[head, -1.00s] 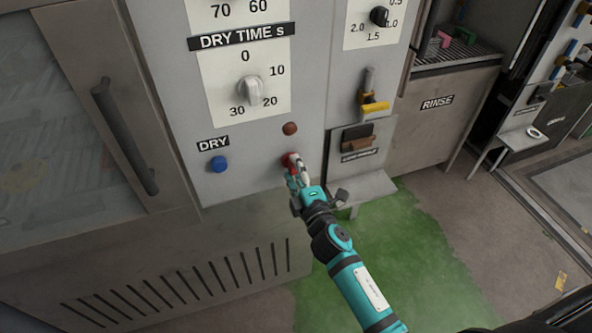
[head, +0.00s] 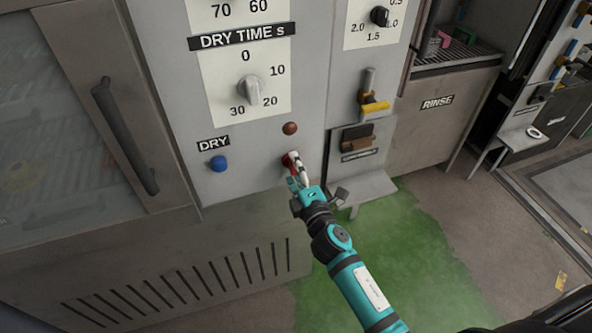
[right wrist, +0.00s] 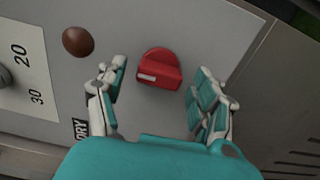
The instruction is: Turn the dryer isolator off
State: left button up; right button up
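A red rotary knob with a white mark on its raised bar, likely the dryer isolator, is on the grey panel (right wrist: 158,62). It also shows in the head view (head: 289,160), partly hidden by my right gripper (head: 299,180). In the right wrist view, the fingers of my right gripper (right wrist: 159,80) stand apart on either side of the knob, with visible gaps. The bar lies roughly crosswise between the fingers, its white mark toward the left finger. My left gripper is not in view.
A brown round button (head: 290,128) sits just above the knob. A blue DRY button (head: 218,163) is to the left and the DRY TIME dial (head: 250,90) above. A small grey shelf (head: 362,188) juts out close to the right of my gripper.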

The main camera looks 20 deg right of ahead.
jog(key=s, duration=1.2)
jog(key=shift+d, duration=0.2)
jog(key=s+f+m+g, duration=0.3)
jog(key=f, duration=0.7)
jog(key=s+f+m+g+p, duration=0.15)
jog(key=s+f, duration=0.25)
jog(key=f, duration=0.7)
jog(key=s+f+m+g+b, duration=0.1)
jog(key=s+f+m+g, duration=0.25)
jog(key=f, duration=0.65)
jog(key=s+d+f+m+g, duration=0.2)
jog(key=s+f, duration=0.4)
jog(key=s, duration=0.3)
jog(key=s+d+f+m+g+p, duration=0.1)
jog(key=s+d+f+m+g, duration=0.1)
jog(key=s+f, duration=0.4)
jog(key=s+d+f+m+g, duration=0.2)
jog(key=s+f+m+g, duration=0.2)
jog(key=s, duration=0.8)
notch_tip(320, 180, down, 2)
jog(key=shift+s+f+g+h, duration=0.1)
jog(key=shift+s+g+h, duration=0.2)
jog(key=shift+s+g, duration=0.15)
